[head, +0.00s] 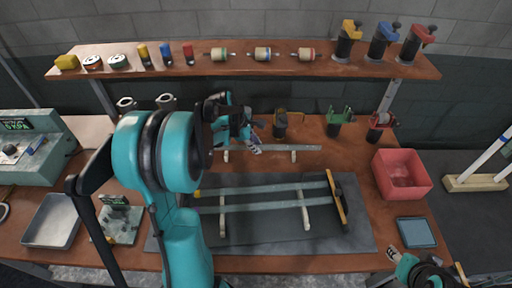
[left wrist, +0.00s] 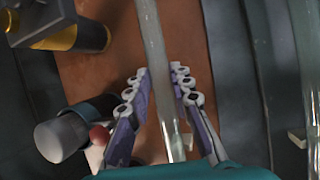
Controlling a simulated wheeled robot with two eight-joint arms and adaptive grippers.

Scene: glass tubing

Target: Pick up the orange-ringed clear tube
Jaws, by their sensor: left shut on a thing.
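A clear glass tube (head: 308,148) lies level across two small white supports behind the dark mat. My left gripper (head: 256,147) is at the tube's left-middle part, pointing down over it. In the left wrist view the clear tube (left wrist: 153,38) runs between the two fingers of my left gripper (left wrist: 158,76), which is shut on it. No orange ring can be made out on this tube; the hand and arm hide part of it. My right gripper (head: 393,253) is at the lower right, away from the tube; its opening is unclear.
Two more long tubes (head: 262,206) lie across supports on the dark mat (head: 345,230). A red bin (head: 402,175) and a blue-grey pad (head: 416,232) are at the right. A grey tray (head: 52,222) is at the left. Clamps stand behind the tube, below a loaded shelf (head: 230,70).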

